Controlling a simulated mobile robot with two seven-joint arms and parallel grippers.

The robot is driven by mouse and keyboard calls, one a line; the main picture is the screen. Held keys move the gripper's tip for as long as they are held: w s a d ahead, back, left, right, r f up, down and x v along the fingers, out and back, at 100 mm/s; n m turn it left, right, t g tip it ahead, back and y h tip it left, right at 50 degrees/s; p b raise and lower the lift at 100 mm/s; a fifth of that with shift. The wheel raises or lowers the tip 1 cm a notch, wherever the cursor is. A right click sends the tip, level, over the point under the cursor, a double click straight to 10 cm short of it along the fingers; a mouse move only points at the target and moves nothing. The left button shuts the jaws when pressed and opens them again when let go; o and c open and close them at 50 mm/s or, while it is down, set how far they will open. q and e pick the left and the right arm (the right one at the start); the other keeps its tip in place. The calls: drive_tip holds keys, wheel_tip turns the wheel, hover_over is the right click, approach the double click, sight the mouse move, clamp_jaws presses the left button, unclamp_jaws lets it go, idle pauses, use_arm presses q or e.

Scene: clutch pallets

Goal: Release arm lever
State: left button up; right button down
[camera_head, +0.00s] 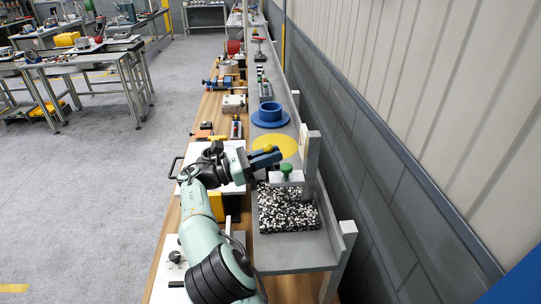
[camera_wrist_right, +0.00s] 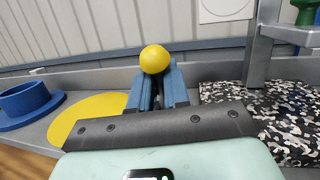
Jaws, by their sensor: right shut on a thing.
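My right gripper (camera_head: 266,159) has blue fingers and reaches over the grey bench from the left. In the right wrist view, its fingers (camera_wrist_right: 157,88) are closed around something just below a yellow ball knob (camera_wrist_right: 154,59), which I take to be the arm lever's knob. The knob also shows small at the fingertips in the head view (camera_head: 268,148). The lever's shaft and base are hidden by the fingers and the dark gripper body. My left gripper is not in view.
A green knob (camera_head: 286,170) sits on a grey bracket beside the gripper, above a black-and-white speckled block (camera_head: 288,214). A yellow disc (camera_head: 276,146) and a blue flanged ring (camera_head: 270,117) lie farther along the bench. A wall closes off the right side.

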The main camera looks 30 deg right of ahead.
drive_tip(key=shift+r, duration=0.45)
drive_tip(key=c, duration=1.2)
unclamp_jaws()
drive_tip(key=shift+d, duration=0.1)
drive_tip(key=shift+c, duration=0.2)
drive_tip(key=shift+f, duration=0.2)
drive_tip(key=shift+w+a, duration=0.1)
drive_tip(key=shift+a, duration=0.25)
drive_tip(key=v, duration=1.2)
drive_tip(key=shift+a, duration=0.35)
drive_tip(key=shift+o, duration=0.3)
drive_tip(key=shift+w, duration=0.15)
